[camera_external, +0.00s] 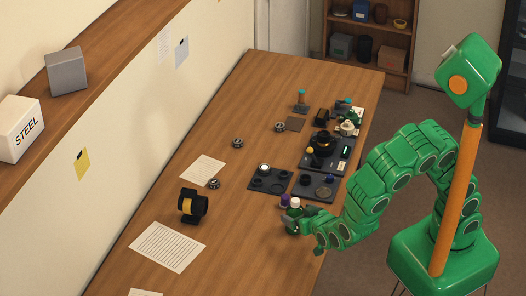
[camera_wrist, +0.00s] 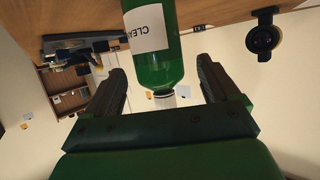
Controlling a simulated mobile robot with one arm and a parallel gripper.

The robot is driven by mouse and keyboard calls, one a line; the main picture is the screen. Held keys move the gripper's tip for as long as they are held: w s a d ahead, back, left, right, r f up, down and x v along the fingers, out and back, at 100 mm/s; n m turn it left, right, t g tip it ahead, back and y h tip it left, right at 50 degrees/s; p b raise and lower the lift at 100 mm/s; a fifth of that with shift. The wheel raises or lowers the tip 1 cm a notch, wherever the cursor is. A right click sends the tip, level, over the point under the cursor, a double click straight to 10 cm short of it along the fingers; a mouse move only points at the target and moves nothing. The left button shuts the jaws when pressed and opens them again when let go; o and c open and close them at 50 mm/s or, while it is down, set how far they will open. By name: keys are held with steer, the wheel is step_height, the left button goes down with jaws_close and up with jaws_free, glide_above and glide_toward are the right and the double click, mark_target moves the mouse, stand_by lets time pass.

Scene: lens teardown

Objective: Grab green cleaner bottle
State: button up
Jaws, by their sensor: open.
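The green cleaner bottle (camera_wrist: 155,70) appears upside down in the wrist view, with a white label reading "CLEA" and a pale cap. My gripper (camera_wrist: 162,66) is open, with one dark finger on each side of the bottle's lower pictured part near the neck. Gaps show between the fingers and the bottle, so it is not gripped. In the external view my gripper (camera_external: 303,224) is low at the right edge of the table, beside a white cap (camera_external: 294,203); the bottle's body is mostly hidden there.
A purple cap (camera_external: 285,199) shows close beside the white one. Dark trays with lens parts (camera_external: 270,181) lie just behind my gripper. A black roll holder (camera_external: 193,206) stands to the left, near paper sheets (camera_external: 167,247).

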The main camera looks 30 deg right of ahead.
mark_target(292, 210)
steer(key=shift+x, duration=2.35)
steer(key=c, duration=1.2)
